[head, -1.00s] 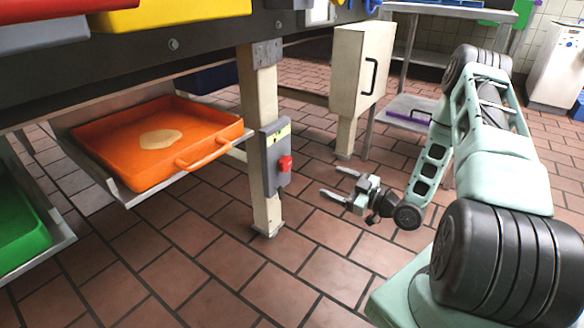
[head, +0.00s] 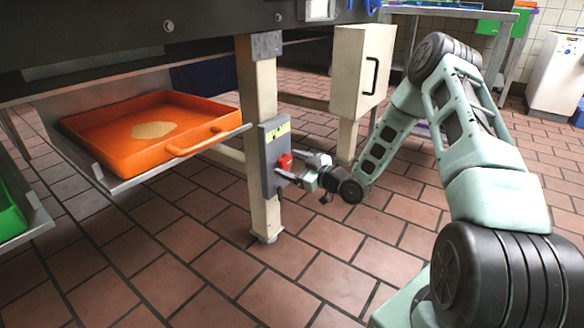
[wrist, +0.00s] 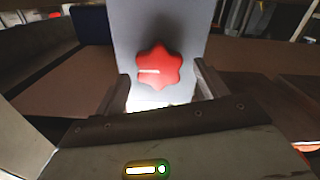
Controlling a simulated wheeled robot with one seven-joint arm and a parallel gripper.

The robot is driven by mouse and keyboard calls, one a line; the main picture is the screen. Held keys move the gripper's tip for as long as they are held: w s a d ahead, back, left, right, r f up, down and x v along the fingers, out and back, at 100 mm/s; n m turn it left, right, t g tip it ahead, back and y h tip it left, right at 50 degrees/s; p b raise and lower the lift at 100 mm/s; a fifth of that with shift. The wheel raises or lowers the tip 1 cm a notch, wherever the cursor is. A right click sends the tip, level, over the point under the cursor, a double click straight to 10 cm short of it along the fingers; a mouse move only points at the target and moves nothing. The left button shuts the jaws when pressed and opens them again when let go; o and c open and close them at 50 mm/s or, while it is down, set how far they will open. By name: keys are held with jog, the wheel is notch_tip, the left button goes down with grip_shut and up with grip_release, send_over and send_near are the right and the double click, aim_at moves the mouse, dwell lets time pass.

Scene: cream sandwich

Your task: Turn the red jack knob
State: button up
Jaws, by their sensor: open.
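The red jack knob (head: 285,161) sticks out of a grey control box (head: 268,143) with a yellow label, fixed to a cream table leg. In the wrist view the knob (wrist: 159,68) is a star shape with a pale line pointing left of its middle. My gripper (head: 297,167) is at the knob in the head view. In the wrist view my gripper (wrist: 160,88) is open, with one finger on each side of the knob and visible gaps between fingers and knob. I cannot tell how deep the knob sits between the fingertips.
An orange tray (head: 100,150) with a pale round patch of batter lies on a shelf left of the leg. A green tray (head: 10,215) is at the far left. A cream cabinet (head: 350,70) stands behind my arm. The tiled floor in front is clear.

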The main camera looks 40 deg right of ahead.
jog(key=c, duration=1)
jog(key=shift+r+p, duration=0.1)
jog(key=shift+p, duration=0.35)
jog(key=m+p, duration=0.3)
jog(key=p, duration=0.1)
jog(key=shift+d+r+m, duration=0.1)
jog(key=shift+m, duration=0.3)
jog(key=m+p, duration=0.4)
jog(key=shift+d+m, duration=0.1)
jog(key=shift+m, duration=0.2)
jog(key=m+p, duration=0.2)
jog(key=m, duration=0.1)
jog(key=m+p, duration=0.1)
jog(key=m, duration=0.1)
jog(key=shift+d+f, duration=0.1)
jog(key=shift+f, duration=0.2)
jog(key=shift+f+m+p, duration=0.2)
jog(key=shift+m+p, duration=0.4)
jog(key=shift+m, duration=1.5)
